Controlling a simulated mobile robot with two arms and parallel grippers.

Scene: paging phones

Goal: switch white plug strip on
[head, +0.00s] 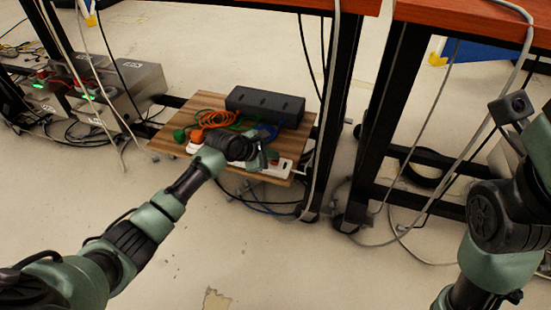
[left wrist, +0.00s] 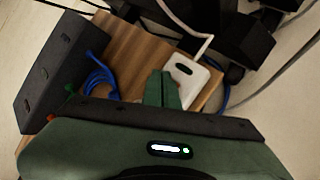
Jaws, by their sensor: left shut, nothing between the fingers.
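The white plug strip (head: 278,169) lies on a low wooden board (head: 207,100). My left arm covers its middle in the head view. In the left wrist view, one end of the strip (left wrist: 198,78) shows a small dark oval on top and a white cord leading off. My left gripper (head: 266,155) is over the strip near its right end. Its green fingers (left wrist: 162,88) are together and empty beside the strip's end. I cannot tell whether they touch it. Whether the strip is on cannot be read. My right arm is at the right, its fingers out of sight.
A black box (head: 265,105) lies at the back of the board, with an orange cable (head: 214,118) and green and blue cords beside it. Dark table legs and hanging cables stand close at right. Grey metal boxes (head: 130,90) are at left. The front floor is clear.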

